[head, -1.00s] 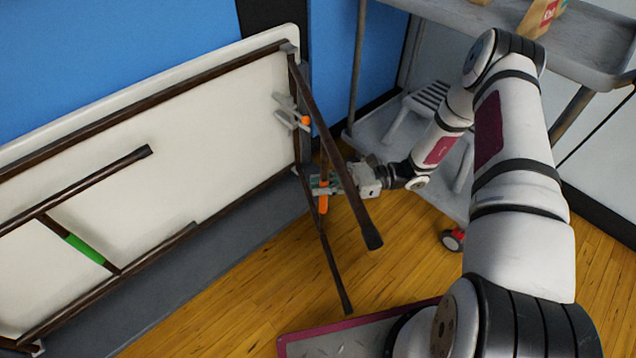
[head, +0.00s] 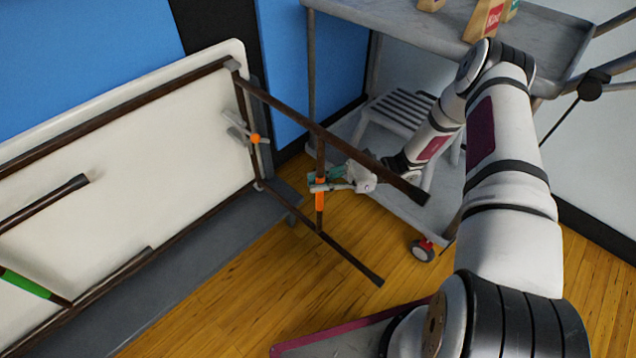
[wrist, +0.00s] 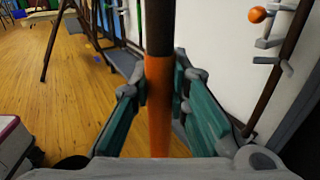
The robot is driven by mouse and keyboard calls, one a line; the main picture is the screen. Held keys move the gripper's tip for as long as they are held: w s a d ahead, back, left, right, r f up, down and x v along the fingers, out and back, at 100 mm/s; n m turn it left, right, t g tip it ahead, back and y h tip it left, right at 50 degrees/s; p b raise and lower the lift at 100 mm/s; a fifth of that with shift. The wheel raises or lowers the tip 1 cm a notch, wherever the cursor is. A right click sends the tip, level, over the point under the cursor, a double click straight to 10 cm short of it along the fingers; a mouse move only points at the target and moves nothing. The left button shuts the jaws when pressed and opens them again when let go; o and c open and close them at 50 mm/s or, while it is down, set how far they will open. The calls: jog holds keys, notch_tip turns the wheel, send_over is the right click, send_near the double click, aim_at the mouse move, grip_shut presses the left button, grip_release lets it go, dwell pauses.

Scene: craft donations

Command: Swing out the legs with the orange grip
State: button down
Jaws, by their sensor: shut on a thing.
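A folding table stands on its side with its pale underside (head: 150,150) facing me. Its right-hand leg frame (head: 285,105) sticks out from the panel, two dark legs joined by a crossbar. The orange grip (head: 320,196) is on that crossbar. My gripper (head: 319,184) is shut on the orange grip; in the wrist view the grip (wrist: 158,105) stands between the teal-padded fingers. A grey brace with an orange knob (head: 255,138) sits at the panel's right edge. The other leg frame, with a green grip (head: 25,284), lies folded along the panel at left.
A grey cart (head: 430,30) with bottles or boxes on top stands behind my arm, a step stool (head: 400,112) on its lower shelf and a red caster (head: 422,250) near the legs. Wooden floor (head: 240,300) is open in front of the table.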

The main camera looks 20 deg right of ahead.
aim_at(323, 154)
jog(key=shift+d+f, duration=0.1)
jog(key=shift+d, duration=0.3)
jog(key=c, duration=1.5)
grip_release()
jog(key=shift+c, duration=0.2)
jog(key=shift+a, duration=0.1)
jog(key=shift+w+r, duration=0.1)
jog(key=shift+r, duration=0.2)
notch_tip(323, 154, up, 10)
jog(key=shift+f, duration=0.2)
